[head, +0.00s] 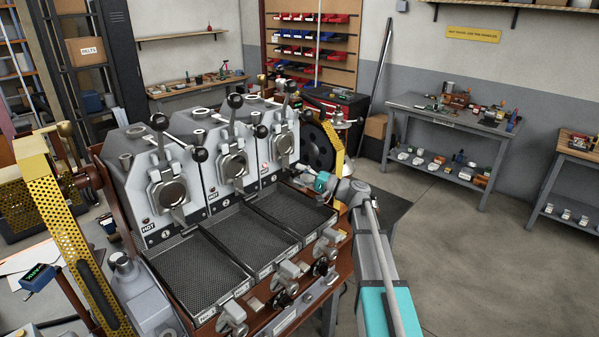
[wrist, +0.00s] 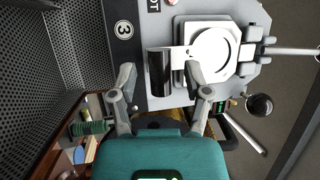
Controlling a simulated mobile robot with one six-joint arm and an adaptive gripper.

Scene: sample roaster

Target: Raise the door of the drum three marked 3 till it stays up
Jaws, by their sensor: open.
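Drum three is the rightmost drum in the head view, and its round door (head: 283,143) lies against the drum's front. The wrist view is turned sideways; it shows the plate marked 3 (wrist: 123,29) and the pale round door (wrist: 212,46). A dark cylindrical handle (wrist: 160,74) joins the door by a light bracket. My gripper (wrist: 161,80) is open, with one finger on each side of the handle and a gap to each. In the head view my gripper (head: 322,182) is at the front right of drum three, partly hidden by my wrist.
Drums one (head: 170,190) and two (head: 232,165) stand to the left with their doors down. Mesh cooling trays (head: 195,268) lie in front of the drums. Ball-ended levers (head: 234,101) stick out above. A yellow guard with a black wheel (head: 322,145) is close on the right.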

